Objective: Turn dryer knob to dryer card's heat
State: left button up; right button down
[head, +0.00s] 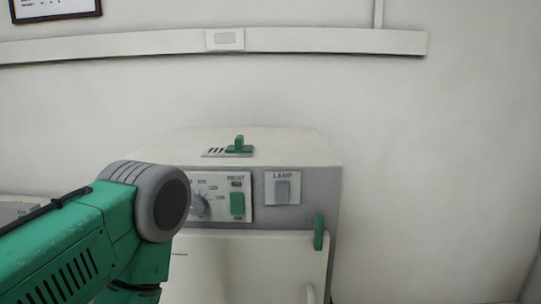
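A white and grey cabinet (258,242) stands against the wall. The upper front panel carries a round grey knob (200,206) with a printed dial around it. My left arm's green link and grey joint cover the panel's left end and part of the dial. The knob's pointer direction is too small to read. A green rocker switch (237,204) sits right of the knob. I cannot make out a dryer card with a readable heat value. My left gripper is not visible, only its arm. My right arm and gripper are out of the picture.
A lamp switch (283,191) is on the panel's right. A green door handle (319,231) sticks out at the right edge. A green vent slider (238,146) is on top. A framed notice (55,8) hangs upper left. Right of the cabinet is bare wall.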

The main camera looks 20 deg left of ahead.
aim_at(198, 204)
jog(key=u, duration=1.05)
